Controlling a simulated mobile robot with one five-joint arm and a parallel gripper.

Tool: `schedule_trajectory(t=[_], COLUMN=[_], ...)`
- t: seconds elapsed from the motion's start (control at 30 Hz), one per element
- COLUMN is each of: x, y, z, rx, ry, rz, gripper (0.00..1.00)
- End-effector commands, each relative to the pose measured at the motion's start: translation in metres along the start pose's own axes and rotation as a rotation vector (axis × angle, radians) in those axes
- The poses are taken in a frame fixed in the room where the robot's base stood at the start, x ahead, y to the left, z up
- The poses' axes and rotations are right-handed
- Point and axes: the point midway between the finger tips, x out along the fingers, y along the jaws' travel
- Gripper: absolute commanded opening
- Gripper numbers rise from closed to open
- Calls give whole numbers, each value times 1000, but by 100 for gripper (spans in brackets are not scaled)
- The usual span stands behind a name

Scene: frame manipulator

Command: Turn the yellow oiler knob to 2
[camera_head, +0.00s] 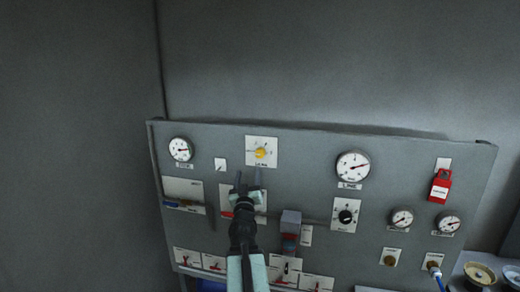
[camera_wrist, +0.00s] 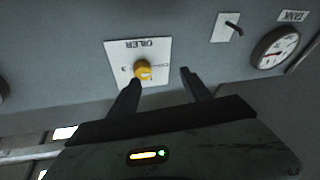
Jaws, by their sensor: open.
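The yellow oiler knob (camera_head: 261,153) sits on a white square plate (camera_head: 250,143) at the upper left of the grey panel. In the wrist view the yellow knob (camera_wrist: 143,71) shows on its white plate (camera_wrist: 121,50), labelled OILER, upside down in the picture. The knob's exact setting is too small to read. My gripper (camera_head: 247,178) is below the knob in the head view, its two fingers pointing up toward the plate. In the wrist view my gripper (camera_wrist: 158,77) is open and empty, with the knob between the finger directions, nearer the left finger. No contact with the knob shows.
A gauge (camera_head: 181,149) and small switch (camera_head: 220,164) are left of the knob; a larger gauge (camera_head: 352,166) is right. A black knob (camera_head: 346,216), a red tag (camera_head: 440,186) and several red-handled switches are also on the panel.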

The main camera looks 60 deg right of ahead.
Motion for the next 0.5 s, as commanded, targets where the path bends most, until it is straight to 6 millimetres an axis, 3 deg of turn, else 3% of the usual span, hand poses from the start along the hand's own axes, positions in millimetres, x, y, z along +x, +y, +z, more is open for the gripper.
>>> schedule_trajectory(t=[0.03,0.1,0.33,0.5], x=[3,3,10,36], y=[20,33,36,37], z=[-6,-8,-9,-12], rx=[-11,-20,-23,-23], ry=[20,36,41,41], rz=[41,74,81,80], gripper=[57,57,57,57])
